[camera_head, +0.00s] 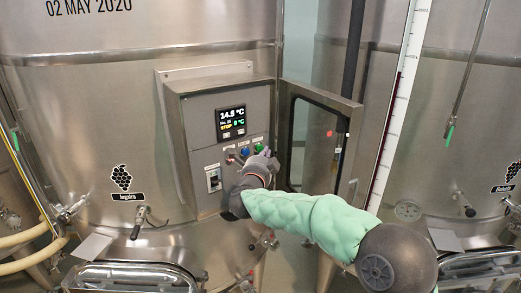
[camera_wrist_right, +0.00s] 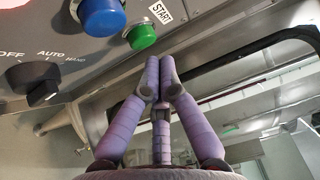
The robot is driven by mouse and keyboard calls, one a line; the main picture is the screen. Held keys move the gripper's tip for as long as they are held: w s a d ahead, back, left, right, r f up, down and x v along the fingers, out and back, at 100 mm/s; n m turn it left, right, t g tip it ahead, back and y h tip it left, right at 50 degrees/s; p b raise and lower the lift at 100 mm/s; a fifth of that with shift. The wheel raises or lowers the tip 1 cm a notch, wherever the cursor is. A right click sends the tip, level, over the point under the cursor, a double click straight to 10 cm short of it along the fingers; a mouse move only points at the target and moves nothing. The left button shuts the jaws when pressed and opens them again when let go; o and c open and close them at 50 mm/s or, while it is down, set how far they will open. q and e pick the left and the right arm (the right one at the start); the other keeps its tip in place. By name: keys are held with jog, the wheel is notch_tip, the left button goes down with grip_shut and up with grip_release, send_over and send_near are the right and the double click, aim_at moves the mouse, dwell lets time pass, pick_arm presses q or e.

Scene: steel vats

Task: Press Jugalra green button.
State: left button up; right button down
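The control panel (camera_head: 205,130) is on the left steel vat, above a small grape label (camera_head: 128,196) whose lettering is too small to read surely. Its green button (camera_head: 258,147) is at the right end of a row, beside a blue button (camera_head: 245,151). In the right wrist view the green button (camera_wrist_right: 141,37) sits under a START label. My right gripper (camera_head: 267,156) is at the panel, just below and right of the green button. Its fingertips (camera_wrist_right: 160,61) are together with nothing between them. I cannot tell whether they touch the panel. My left gripper is out of view.
The panel's glazed door (camera_head: 313,97) stands open to the right of my right gripper. A black selector knob (camera_wrist_right: 35,83) is left of the fingers in the wrist view. A display (camera_head: 231,122) is above the buttons. Another vat (camera_head: 465,130) stands at the right.

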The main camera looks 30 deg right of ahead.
jog(key=shift+w, duration=0.2)
jog(key=shift+w, duration=0.25)
jog(key=shift+w, duration=0.3)
dwell(0.7)
jog(key=shift+s+b, duration=0.1)
jog(key=shift+b, duration=0.2)
jog(key=shift+s+b, duration=0.4)
jog(key=shift+s, duration=0.25)
jog(key=shift+s+b, duration=1)
jog(key=shift+s, duration=1.55)
